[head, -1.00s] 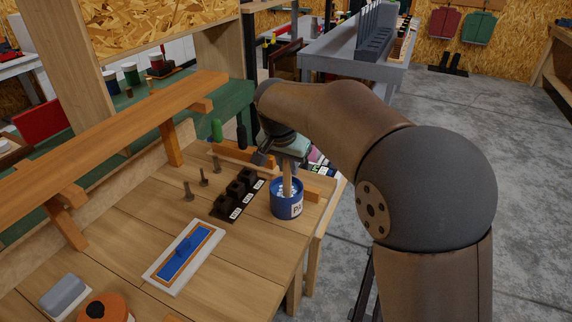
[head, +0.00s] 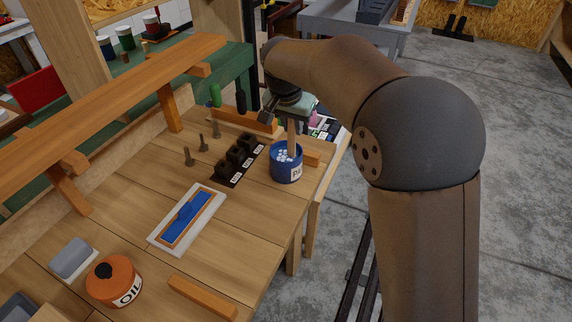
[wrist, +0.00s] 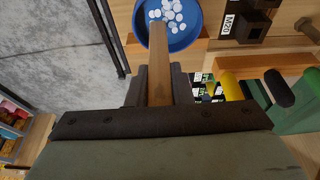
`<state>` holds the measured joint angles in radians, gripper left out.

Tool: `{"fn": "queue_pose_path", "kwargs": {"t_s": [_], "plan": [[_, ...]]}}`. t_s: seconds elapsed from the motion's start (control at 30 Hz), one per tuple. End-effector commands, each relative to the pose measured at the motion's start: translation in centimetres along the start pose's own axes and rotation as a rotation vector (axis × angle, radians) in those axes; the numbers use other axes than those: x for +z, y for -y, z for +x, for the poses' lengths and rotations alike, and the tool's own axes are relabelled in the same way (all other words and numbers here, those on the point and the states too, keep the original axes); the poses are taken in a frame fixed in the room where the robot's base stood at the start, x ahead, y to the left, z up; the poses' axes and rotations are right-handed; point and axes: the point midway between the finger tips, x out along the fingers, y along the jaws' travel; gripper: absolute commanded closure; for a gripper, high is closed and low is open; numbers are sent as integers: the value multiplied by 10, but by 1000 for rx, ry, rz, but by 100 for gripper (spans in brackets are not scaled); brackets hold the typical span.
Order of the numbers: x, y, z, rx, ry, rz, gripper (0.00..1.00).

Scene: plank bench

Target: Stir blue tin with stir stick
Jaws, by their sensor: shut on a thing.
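The blue tin (head: 280,175) stands upright near the bench's right edge, with white pellets inside and a pale label on its side. It also shows at the top of the wrist view (wrist: 197,36). My gripper (wrist: 159,86) is shut on the wooden stir stick (wrist: 158,62), which points down at the tin. In the head view my gripper (head: 294,112) is above the tin and the stick (head: 291,134) overlaps its mouth, beside the pellets. The wrist view shows the stick's end over the tin's near side; how deep it reaches I cannot tell.
A black holder with labelled sockets (head: 238,160) is left of the tin, with upright bolts (head: 203,143) beyond. A wooden rack (head: 240,121) holding dark and green handles stands behind.

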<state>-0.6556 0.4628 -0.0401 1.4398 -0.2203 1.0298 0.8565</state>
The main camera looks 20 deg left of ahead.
Motion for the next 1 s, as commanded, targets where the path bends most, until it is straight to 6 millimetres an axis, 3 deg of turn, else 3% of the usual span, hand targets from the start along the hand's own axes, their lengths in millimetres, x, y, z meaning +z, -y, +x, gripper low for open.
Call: {"fn": "queue_pose_path", "kwargs": {"t_s": [0.17, 1.0], "plan": [[-8, 4, 1, 0, 0, 0, 100], [-7, 21, 3, 0, 1, -1, 100]]}}
